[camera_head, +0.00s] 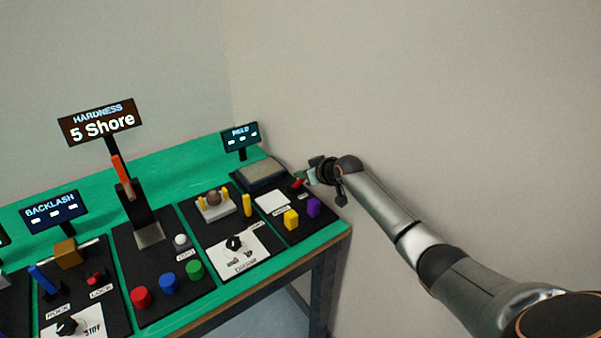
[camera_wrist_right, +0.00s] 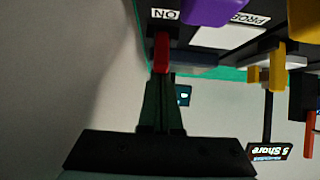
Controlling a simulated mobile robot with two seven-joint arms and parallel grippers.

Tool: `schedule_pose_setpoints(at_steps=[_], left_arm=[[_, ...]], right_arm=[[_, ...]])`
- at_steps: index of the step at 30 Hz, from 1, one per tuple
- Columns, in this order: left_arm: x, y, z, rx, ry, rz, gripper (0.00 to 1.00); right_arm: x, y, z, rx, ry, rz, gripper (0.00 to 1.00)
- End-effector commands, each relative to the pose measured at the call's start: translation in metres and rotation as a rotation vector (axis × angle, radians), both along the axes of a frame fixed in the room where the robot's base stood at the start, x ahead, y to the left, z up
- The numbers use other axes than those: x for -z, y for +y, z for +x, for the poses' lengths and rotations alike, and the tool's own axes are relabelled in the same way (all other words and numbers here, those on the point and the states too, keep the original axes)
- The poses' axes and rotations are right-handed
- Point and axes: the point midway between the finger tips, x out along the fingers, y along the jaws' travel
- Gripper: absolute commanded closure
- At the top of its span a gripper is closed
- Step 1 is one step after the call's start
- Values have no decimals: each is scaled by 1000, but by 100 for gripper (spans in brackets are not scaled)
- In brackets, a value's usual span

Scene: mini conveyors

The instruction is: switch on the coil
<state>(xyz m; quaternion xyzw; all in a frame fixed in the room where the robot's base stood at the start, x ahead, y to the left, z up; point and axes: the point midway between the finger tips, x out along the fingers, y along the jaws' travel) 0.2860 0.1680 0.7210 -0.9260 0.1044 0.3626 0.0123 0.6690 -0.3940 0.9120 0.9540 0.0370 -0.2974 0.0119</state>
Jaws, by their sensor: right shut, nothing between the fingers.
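The rightmost black panel carries a small red switch (camera_head: 297,183), which also shows in the right wrist view (camera_wrist_right: 161,53) near a white label reading ON. My right gripper (camera_head: 306,177) reaches in from the right with its fingers shut and empty. In the wrist view its fingertips (camera_wrist_right: 161,78) are right at the red switch and seem to touch it. The small display (camera_head: 241,137) stands behind this panel; its text is too small to read surely. A grey block (camera_head: 261,174) sits at the panel's back. My left gripper is not in view.
Yellow (camera_head: 291,219) and purple (camera_head: 313,207) blocks stand at the panel's front, by a white plate (camera_head: 272,202). Neighbouring panels hold knobs, coloured buttons and a HARDNESS display (camera_head: 101,121). The green bench (camera_head: 338,232) ends at right, near the wall.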

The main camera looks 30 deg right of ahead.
Motion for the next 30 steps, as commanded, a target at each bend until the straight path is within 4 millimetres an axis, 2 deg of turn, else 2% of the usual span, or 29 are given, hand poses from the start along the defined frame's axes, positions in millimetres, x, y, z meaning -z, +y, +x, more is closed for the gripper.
schedule_pose_setpoints(at_steps=[1,5,6,13,24,30], left_arm=[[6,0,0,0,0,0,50],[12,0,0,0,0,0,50],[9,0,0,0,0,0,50],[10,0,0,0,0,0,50],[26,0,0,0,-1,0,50],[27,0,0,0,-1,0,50]], right_arm=[[8,0,-4,0,-33,3,100],[11,-1,-9,0,-122,9,100],[5,-1,-7,0,-119,9,100],[6,0,-6,-1,-116,10,100],[10,1,7,0,-115,10,100],[8,1,10,-1,-114,9,100]])
